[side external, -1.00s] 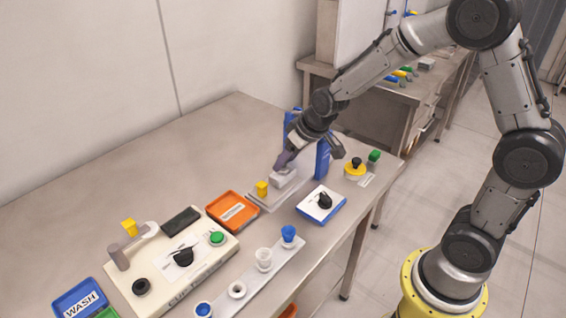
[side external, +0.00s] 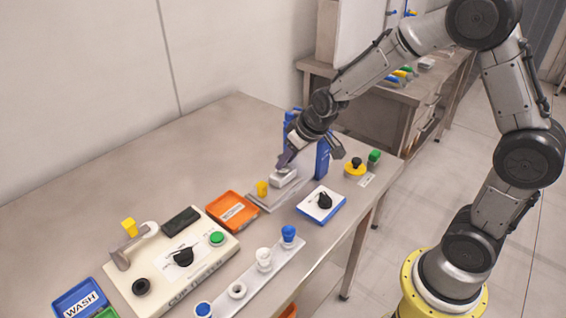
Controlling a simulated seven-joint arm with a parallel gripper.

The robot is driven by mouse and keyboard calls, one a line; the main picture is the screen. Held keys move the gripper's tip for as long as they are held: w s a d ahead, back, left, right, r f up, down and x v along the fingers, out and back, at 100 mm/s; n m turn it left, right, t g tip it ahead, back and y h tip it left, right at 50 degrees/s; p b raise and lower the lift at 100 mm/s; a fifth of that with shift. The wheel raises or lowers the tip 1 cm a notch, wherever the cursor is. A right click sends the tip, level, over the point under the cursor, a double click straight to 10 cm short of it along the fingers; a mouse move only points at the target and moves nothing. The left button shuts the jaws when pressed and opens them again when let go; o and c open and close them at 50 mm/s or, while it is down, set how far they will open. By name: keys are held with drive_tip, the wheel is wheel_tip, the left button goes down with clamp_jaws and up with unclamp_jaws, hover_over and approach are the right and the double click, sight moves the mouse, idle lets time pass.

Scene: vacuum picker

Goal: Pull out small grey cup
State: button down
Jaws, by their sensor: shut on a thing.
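My gripper (side external: 285,159) reaches down over the back right part of the table, in front of a blue upright stand (side external: 322,158). It is shut on a small light grey piece (side external: 283,177) at its fingertips. The piece is low, over a flat grey base plate (side external: 266,197). It is too small and partly covered to make out a cup shape, and I cannot tell whether it touches the plate. A small yellow cup (side external: 262,189) stands just left of it on the same plate.
An orange tray (side external: 233,211) lies to the left, and a blue-edged pad with a black knob (side external: 323,203) to the right. A strip (side external: 250,282) with white and blue cups is nearer the front. A cream control box (side external: 172,263) stands at front left. The back left table is clear.

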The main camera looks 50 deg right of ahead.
drive_tip(key=shift+r, duration=0.1)
drive_tip(key=shift+r, duration=2.4)
